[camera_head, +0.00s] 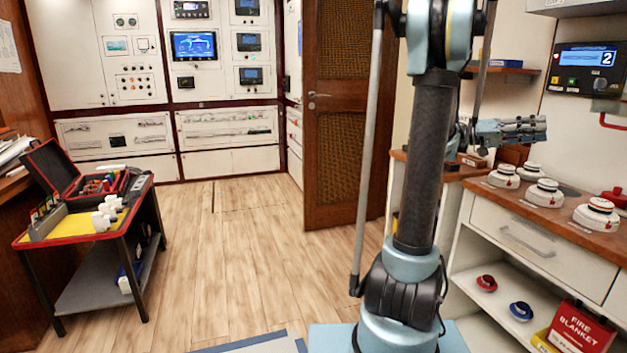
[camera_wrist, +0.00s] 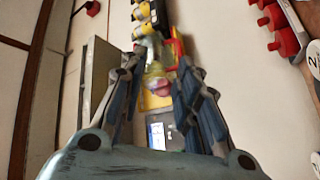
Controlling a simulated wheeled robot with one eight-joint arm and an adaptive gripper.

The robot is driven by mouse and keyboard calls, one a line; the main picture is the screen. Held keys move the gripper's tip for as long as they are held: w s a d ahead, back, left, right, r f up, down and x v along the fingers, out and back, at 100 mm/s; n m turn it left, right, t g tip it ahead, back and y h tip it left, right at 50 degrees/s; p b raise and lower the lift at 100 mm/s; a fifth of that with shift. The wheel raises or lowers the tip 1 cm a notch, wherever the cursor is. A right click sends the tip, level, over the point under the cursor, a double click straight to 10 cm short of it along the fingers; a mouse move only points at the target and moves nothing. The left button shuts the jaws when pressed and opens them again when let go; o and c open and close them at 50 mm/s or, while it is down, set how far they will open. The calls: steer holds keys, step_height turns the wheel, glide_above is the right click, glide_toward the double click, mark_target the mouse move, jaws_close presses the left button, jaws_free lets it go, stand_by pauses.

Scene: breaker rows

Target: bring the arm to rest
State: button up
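My arm rises at the right of centre in the head view and bends at the top. My gripper (camera_head: 540,128) points to the right in the head view, above the wooden counter and clear of it. In the wrist view my gripper (camera_wrist: 161,62) has its two fingers apart, with background showing between them. Nothing is held between the fingers.
The counter (camera_head: 570,226) on the right carries several white round devices (camera_head: 543,193). A display panel (camera_head: 588,70) hangs above it. A wooden door (camera_head: 343,110) stands open behind my arm. A tool table (camera_head: 70,228) stands at left. The floor (camera_head: 230,245) between is clear.

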steer(key=s+a+f+n+t+y, duration=0.4)
steer(key=a+f, duration=0.7)
steer(key=a, duration=0.3)
steer(key=s+a+f+n+t+y, duration=0.4)
steer(key=a+f, duration=0.7)
steer(key=a, duration=0.4)
steer(key=s+a+f+n+t+y, duration=0.4)
steer(key=a+f+y, duration=0.5)
steer(key=a, duration=0.5)
steer(key=f+n+t, duration=0.2)
steer(key=n, duration=0.1)
steer(key=shift+a+n+t, duration=0.3)
steer(key=shift+a+n, duration=0.1)
